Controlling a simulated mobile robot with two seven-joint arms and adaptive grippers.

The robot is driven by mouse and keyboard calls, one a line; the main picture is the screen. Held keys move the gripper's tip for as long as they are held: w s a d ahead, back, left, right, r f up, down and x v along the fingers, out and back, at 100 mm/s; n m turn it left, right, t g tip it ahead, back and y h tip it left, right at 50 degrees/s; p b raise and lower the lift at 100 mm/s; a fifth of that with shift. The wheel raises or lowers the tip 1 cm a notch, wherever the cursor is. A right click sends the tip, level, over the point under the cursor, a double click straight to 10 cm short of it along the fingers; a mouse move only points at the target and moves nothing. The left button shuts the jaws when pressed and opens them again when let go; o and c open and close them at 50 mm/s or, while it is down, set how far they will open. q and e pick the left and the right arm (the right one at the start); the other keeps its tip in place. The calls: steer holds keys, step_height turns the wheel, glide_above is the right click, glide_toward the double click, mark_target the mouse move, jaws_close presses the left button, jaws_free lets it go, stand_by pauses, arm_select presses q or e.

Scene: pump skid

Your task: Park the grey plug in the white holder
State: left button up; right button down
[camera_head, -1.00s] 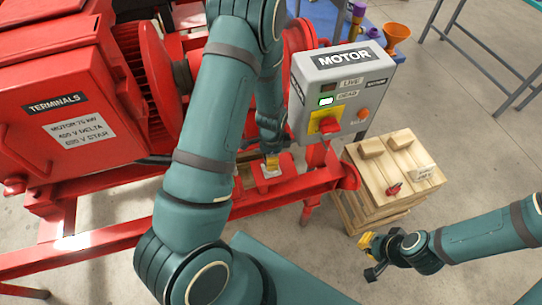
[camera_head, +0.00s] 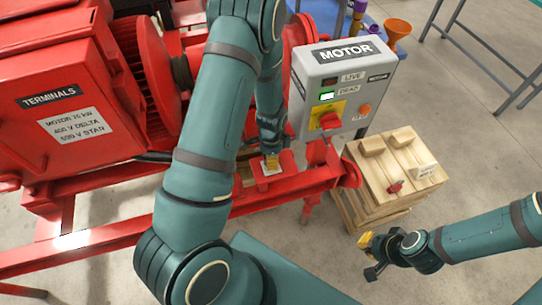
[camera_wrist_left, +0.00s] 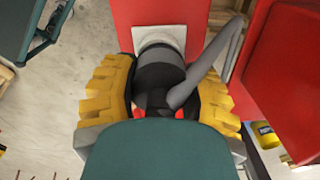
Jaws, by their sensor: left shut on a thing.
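My left gripper (camera_head: 271,161) is low over the red skid frame, just left of the motor box. In the left wrist view its two yellow fingers (camera_wrist_left: 164,100) are shut on the grey plug (camera_wrist_left: 157,78), one on each side. A thick grey cable (camera_wrist_left: 205,75) leaves the plug toward the upper right. The plug's front end lines up with the white holder (camera_wrist_left: 186,36), a pale square on the red surface. I cannot tell how deep the plug sits in it. My right gripper (camera_head: 369,256) is open and empty, low at the right.
The grey motor box (camera_head: 343,90) with a red switch stands right beside my left forearm. A wooden crate (camera_head: 385,205) with a red padlock-like item is to its right. The red terminal box (camera_head: 60,90) is at left.

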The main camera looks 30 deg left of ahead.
arm_select(q)
steer(key=shift+f+b, duration=0.45)
steer(key=shift+f, duration=0.1)
steer(key=o, duration=1.3)
steer(key=shift+o, duration=0.2)
step_height(320, 180, up, 12)
